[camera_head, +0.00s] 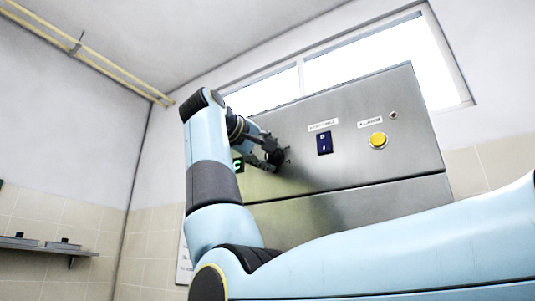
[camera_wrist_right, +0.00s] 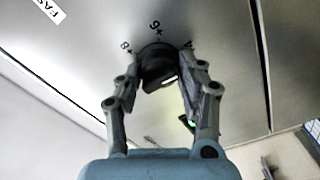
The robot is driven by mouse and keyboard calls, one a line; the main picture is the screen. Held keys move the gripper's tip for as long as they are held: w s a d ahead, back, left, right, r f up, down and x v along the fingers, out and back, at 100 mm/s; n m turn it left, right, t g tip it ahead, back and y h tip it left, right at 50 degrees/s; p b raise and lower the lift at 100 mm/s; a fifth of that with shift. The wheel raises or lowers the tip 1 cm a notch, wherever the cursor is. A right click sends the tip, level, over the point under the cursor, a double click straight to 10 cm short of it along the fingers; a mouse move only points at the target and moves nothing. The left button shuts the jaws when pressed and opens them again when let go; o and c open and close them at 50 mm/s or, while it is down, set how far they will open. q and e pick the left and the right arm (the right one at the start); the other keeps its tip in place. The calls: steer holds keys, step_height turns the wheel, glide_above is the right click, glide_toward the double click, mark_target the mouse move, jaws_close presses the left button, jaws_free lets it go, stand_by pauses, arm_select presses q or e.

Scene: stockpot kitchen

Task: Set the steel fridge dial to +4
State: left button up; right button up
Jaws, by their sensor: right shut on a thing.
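The dark round fridge dial (camera_wrist_right: 158,62) is on the steel panel in the right wrist view. Printed marks +8, +6 and +4 stand around its far side, upside down: +8 at left, +6 in the middle, +4 at right. A small pale mark shows on the dial's near side; I cannot tell which number it reads. My right gripper (camera_head: 277,157) is at the panel's left part in the head view, its fingers shut on the dial from both sides. In the head view the gripper mostly hides the dial. My left gripper is not in view.
The steel fridge panel (camera_head: 358,95) also carries a blue switch (camera_head: 324,143), a yellow button (camera_head: 377,140) and a small round fitting (camera_head: 393,115). A green-lit display (camera_head: 238,165) is partly hidden behind my arm. A wall shelf (camera_head: 40,246) is at far left.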

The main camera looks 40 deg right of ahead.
steer(key=shift+f, duration=0.1)
steer(key=o, duration=1.1)
steer(key=shift+o, duration=0.2)
steer(key=v, duration=0.7)
steer(key=shift+a, duration=0.3)
